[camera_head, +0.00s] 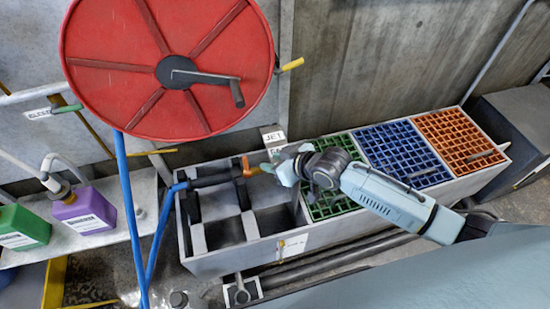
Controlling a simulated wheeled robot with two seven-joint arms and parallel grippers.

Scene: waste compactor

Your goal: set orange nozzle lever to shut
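The orange nozzle lever (246,166) stands up from a dark spray nozzle (213,180) at the middle of the head view. The nozzle lies across the grey holder box and joins a blue hose on its left. My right gripper (277,168) comes in from the right, with its tip just right of the lever. At this size I cannot tell whether it touches the lever or whether its fingers are apart. The gripper and wrist hide part of the box behind them. My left gripper is not in view.
A large red hose reel (110,35) hangs at upper left, with a blue hose (130,205) running down from it. Green, blue (398,150) and orange (455,135) grids fill the box's right side. A purple jug (85,212) and a green jug (22,228) stand at left.

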